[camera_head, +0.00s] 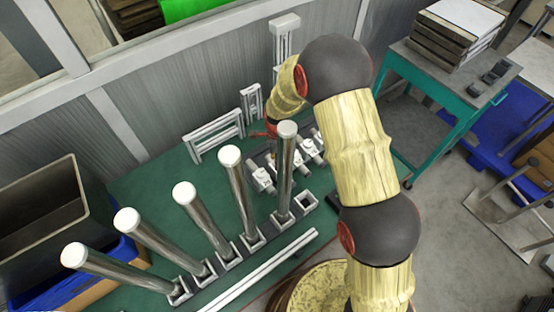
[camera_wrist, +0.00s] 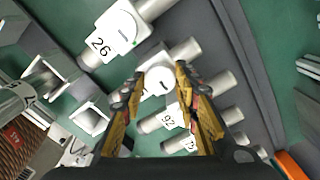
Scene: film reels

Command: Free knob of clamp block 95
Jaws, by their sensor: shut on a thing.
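In the wrist view my gripper (camera_wrist: 157,83) has its two yellow fingers on either side of a round white knob (camera_wrist: 158,80) and is shut on it. The knob belongs to a white clamp block (camera_wrist: 153,62) with a grey cylinder at its side; I cannot read this block's number. A block marked 26 (camera_wrist: 121,32) lies to the upper left. A block that seems to read 92 (camera_wrist: 171,119) shows between the fingers, lower down. In the head view several white clamp blocks (camera_head: 263,179) stand in a row, and my gripper is partly hidden behind a tall post.
Several tall metal posts (camera_head: 237,185) with white tops stand in square sockets on the green table (camera_head: 135,185), close to the blocks. White frames (camera_head: 215,134) stand behind. A dark bin (camera_head: 45,215) is at the left, and a teal cart (camera_head: 440,95) at the right.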

